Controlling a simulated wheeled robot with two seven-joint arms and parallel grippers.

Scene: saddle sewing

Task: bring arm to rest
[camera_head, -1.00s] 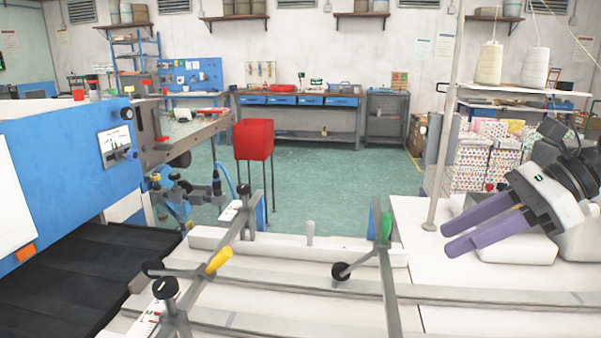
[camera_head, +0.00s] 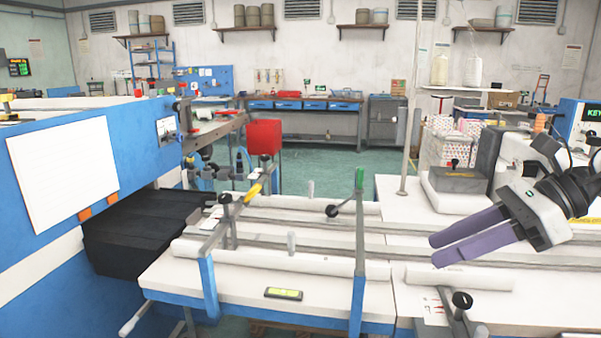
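My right gripper (camera_head: 434,250), with two purple fingers and a white-and-black body, comes in from the right in the head view. Its fingers are apart with a narrow gap between them, and nothing shows in the gap. It appears over the right part of the white work table (camera_head: 405,196), pointing left; its height above the top cannot be told. My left arm and gripper are out of the picture.
A blue machine (camera_head: 140,140) with a black belt (camera_head: 140,240) stands left. The table carries metal rails, a clamp frame with a green-tipped post (camera_head: 359,205), a yellow-green level (camera_head: 284,294) and a grey block (camera_head: 458,180). Open green floor (camera_head: 325,170) lies behind.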

